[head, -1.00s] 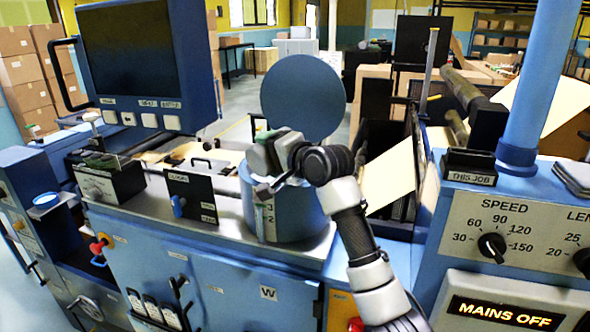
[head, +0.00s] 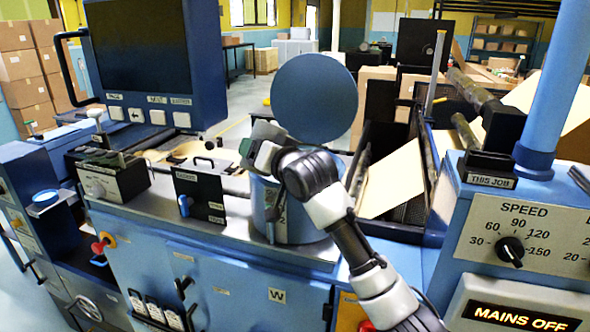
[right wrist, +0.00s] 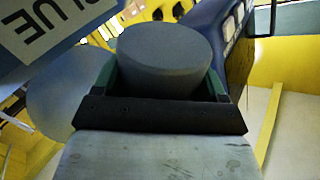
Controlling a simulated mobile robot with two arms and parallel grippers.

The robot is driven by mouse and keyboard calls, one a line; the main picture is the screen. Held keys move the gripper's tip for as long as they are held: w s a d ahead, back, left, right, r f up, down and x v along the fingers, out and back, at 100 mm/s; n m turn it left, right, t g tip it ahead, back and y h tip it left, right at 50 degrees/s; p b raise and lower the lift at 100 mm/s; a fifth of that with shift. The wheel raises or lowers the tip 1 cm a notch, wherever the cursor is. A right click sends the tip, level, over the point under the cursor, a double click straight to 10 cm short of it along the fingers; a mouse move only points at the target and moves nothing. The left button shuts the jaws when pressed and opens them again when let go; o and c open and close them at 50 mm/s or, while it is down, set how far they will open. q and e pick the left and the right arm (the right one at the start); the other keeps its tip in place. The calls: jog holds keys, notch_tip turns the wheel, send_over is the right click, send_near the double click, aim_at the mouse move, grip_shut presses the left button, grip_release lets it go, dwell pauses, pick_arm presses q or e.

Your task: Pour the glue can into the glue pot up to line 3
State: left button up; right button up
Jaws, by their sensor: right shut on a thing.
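The glue pot (head: 297,222) is a blue-grey drum on the machine's deck, with a gauge strip and numbers on its front. A round blue disc (head: 314,98), seemingly its raised lid, stands behind it. My right gripper (head: 250,147) is above the pot's left rim. In the right wrist view its green fingers are shut on a dark grey cylinder, which I take as the glue can (right wrist: 165,55). In the head view the can is mostly hidden by the gripper. I cannot see any glue stream or the level. My left gripper is out of view.
A black panel (head: 200,190) with a blue knob stands left of the pot. A screen (head: 140,50) hangs at upper left. A control panel (head: 520,240) reading MAINS OFF is at right. A surface with a label reading "LUE" (right wrist: 65,25) is close in the wrist view.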

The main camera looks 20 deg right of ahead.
jog(key=n, duration=0.1)
jog(key=s+a+f+n, duration=0.1)
jog(key=s+n+t+b, duration=0.1)
jog(key=n, duration=0.1)
jog(key=shift+a+f, duration=0.15)
jog(key=shift+a, duration=0.1)
jog(key=shift+s+a+r+n, duration=0.2)
jog(key=shift+r+n, duration=0.25)
jog(key=shift+n, duration=0.05)
jog(key=shift+a+n+t+p, duration=0.2)
jog(key=shift+n+t+p, duration=0.1)
jog(key=shift+w+r, duration=0.1)
jog(key=shift+r, duration=0.35)
notch_tip(320, 180, up, 3)
jog(key=shift+f+p, duration=0.2)
jog(key=shift+p, duration=0.1)
jog(key=shift+r, duration=0.35)
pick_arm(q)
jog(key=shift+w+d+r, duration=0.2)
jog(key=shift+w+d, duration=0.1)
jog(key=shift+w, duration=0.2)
